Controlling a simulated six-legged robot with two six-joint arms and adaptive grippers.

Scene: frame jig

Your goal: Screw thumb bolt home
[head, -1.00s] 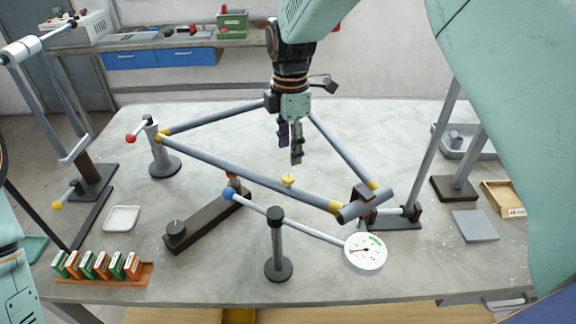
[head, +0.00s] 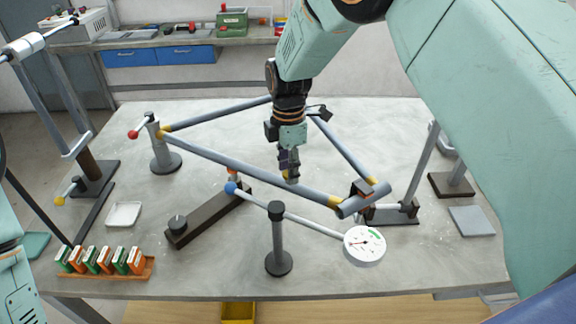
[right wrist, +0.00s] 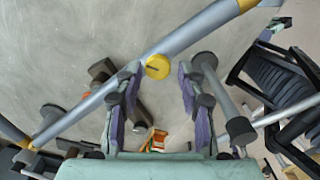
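The yellow thumb bolt (right wrist: 158,66) sits on the grey lower tube of the frame (right wrist: 195,35) in the right wrist view. My right gripper (right wrist: 158,78) is open, with its purple-padded fingers one on each side of the bolt's head and a visible gap to each. In the head view, my right gripper (head: 289,174) points down at the frame's long front tube (head: 235,170) and largely hides the bolt. How deep the bolt sits cannot be told. My left gripper is not in view; only part of my left arm shows at the left edge.
A dial gauge (head: 364,245) on a rod stands in front of the frame, with its post (head: 277,240) close by. A rack of green and orange boxes (head: 104,262) and a white tray (head: 124,214) lie at left.

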